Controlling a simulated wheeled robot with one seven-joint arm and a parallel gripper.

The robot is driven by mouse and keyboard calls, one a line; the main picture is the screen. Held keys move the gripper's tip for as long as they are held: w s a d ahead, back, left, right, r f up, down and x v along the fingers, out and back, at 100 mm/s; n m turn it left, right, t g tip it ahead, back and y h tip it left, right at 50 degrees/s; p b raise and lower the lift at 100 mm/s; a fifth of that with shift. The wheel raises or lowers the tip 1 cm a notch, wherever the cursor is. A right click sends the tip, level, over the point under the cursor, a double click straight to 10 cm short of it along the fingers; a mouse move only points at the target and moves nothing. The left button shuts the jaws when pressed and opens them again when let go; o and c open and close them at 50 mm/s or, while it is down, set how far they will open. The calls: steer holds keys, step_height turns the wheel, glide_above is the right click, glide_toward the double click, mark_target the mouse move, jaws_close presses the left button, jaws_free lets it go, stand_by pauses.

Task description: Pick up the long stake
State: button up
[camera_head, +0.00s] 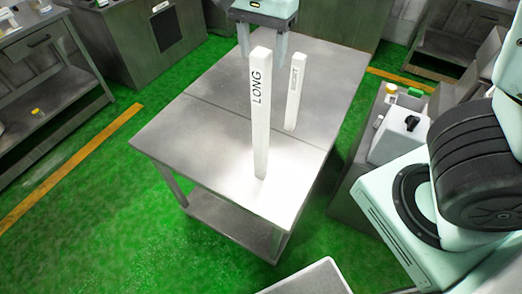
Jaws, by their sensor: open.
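The long stake (260,125) is a tall white square post marked "LONG". It stands upright on the near part of a grey metal table (190,125). My gripper (262,55) shows at the top of the view, open, with its two fingers pointing down. In the picture the fingers lie to either side of the stake's top; I cannot tell whether they are level with it in depth. No contact shows. A shorter white stake (294,95) with a lettered label stands upright behind and to the right.
A pale tray or container edge (310,278) shows at the bottom. A grey cabinet with bottles and a white canister (400,135) stands right of the table. Benches (35,45) line the left and back. Green floor is clear left of the table.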

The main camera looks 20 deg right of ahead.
steer(key=shift+w+f, duration=0.1)
steer(key=shift+f, duration=1.8)
jaws_close()
